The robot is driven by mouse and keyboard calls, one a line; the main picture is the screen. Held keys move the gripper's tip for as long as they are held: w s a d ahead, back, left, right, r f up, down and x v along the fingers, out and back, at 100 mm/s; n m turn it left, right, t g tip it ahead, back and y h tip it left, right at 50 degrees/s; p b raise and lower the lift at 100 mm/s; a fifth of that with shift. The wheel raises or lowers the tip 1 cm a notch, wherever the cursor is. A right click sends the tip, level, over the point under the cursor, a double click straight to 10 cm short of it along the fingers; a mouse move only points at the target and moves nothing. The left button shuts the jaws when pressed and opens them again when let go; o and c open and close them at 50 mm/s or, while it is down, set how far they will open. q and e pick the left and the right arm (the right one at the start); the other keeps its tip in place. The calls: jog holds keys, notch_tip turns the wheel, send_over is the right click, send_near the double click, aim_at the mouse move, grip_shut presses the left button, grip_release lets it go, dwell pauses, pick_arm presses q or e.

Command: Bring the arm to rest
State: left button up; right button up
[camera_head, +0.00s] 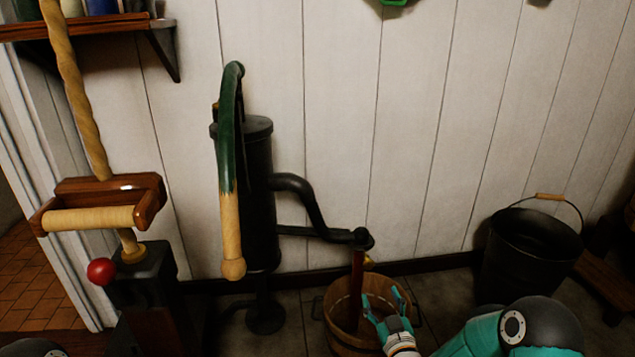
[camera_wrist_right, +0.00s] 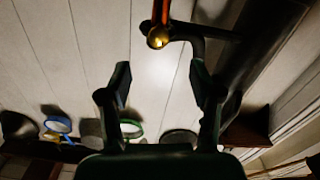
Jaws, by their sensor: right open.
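My right gripper (camera_head: 385,300) has teal fingers and shows low in the head view, over the right rim of a wooden bucket (camera_head: 337,305). Its fingers are spread apart. In the right wrist view the open fingers (camera_wrist_right: 160,85) have nothing between them. A brass ball (camera_wrist_right: 158,38) and a red rod on the pump's dark pipe lie beyond the fingertips. A teal and dark part of my right arm shows at bottom right of the head view. My left gripper is not in view.
A dark hand pump (camera_head: 258,190) with a green and wooden handle (camera_head: 230,215) stands against the white plank wall. A black bucket (camera_head: 527,260) stands at the right. A wooden-handled lever with a red ball (camera_head: 101,271) is at the left. Clear floor lies between the two buckets.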

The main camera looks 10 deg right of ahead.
jog(key=s+a+f+m+g+y+p, duration=0.1)
jog(key=s+a+f+m+g+p, duration=0.15)
jog(key=s+f+g, duration=0.6)
jog(key=s+a+f+m+g+y+p, duration=0.1)
jog(key=s+a+g+p, duration=0.2)
jog(key=s, duration=1.1)
jog(key=s+a+f+m+g+y+p, duration=0.1)
jog(key=s+a+f+g, duration=0.4)
jog(key=s, duration=0.6)
notch_tip(320, 180, up, 38)
jog(key=d+p, duration=0.1)
jog(key=p, duration=3.7)
jog(key=shift+w+f+g, duration=0.15)
jog(key=shift+w+g, duration=0.05)
jog(key=shift+g, duration=0.25)
jog(key=shift+c, duration=0.3)
